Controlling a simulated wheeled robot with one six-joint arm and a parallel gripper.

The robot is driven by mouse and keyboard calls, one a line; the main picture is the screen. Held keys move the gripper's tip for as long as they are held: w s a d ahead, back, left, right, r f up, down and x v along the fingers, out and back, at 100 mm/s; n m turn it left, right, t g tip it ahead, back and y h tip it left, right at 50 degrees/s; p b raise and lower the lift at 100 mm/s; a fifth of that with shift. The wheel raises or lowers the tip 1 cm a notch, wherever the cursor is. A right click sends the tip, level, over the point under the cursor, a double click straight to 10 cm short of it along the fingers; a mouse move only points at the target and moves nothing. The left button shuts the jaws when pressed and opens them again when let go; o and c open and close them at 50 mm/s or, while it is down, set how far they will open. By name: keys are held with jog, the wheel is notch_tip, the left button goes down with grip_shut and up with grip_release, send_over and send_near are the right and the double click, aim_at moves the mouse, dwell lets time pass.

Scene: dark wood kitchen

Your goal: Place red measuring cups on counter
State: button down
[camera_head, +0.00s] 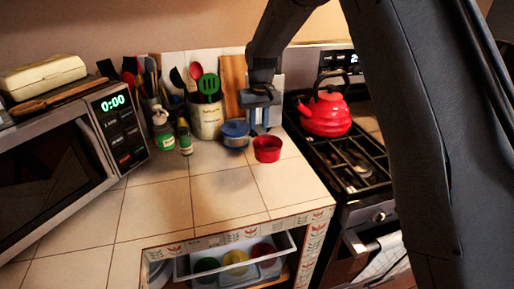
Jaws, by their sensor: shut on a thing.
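A small red measuring cup (267,149) shows at the back right of the tiled counter (215,195), close to the stove side. My gripper (263,130) reaches down from above, directly behind the cup. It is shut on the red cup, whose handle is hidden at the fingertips. The cup is upright, at or just above the counter surface; I cannot tell whether it touches.
A blue lidded pot (236,142) stands just left of the cup. A utensil crock (207,122) and small jars (185,142) stand behind. A red kettle (326,115) sits on the stove at right. A microwave (60,170) is at left. An open drawer (235,266) is below.

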jog(key=shift+d+f+p, duration=0.15)
jog(key=shift+f, duration=0.5)
jog(key=shift+d+f+p, duration=0.15)
jog(key=shift+f, duration=0.45)
jog(key=shift+f+p, duration=0.55)
jog(key=shift+f, duration=1.15)
jog(key=c, duration=1.5)
grip_release()
jog(key=shift+f, duration=0.1)
jog(key=shift+c, duration=0.2)
jog(key=r+b, duration=0.1)
jog(key=r, duration=0.3)
jog(key=s+r+b, duration=0.1)
jog(key=r, duration=0.3)
jog(key=r+b, duration=0.2)
jog(key=r, duration=0.2)
jog(key=shift+s+d, duration=0.15)
jog(key=shift+s, duration=0.1)
jog(key=s+d+f+m, duration=0.1)
jog(key=s+d+f, duration=0.1)
jog(key=s+d, duration=0.4)
jog(key=s+d+f+m, duration=0.1)
jog(key=s+d+f, duration=0.2)
jog(key=s, duration=1.1)
jog(key=s+d+f+m, duration=0.1)
jog(key=s+d+f, duration=0.1)
jog(key=s+d, duration=0.6)
jog(key=shift+s+d+f, duration=0.4)
jog(key=shift+s, duration=0.85)
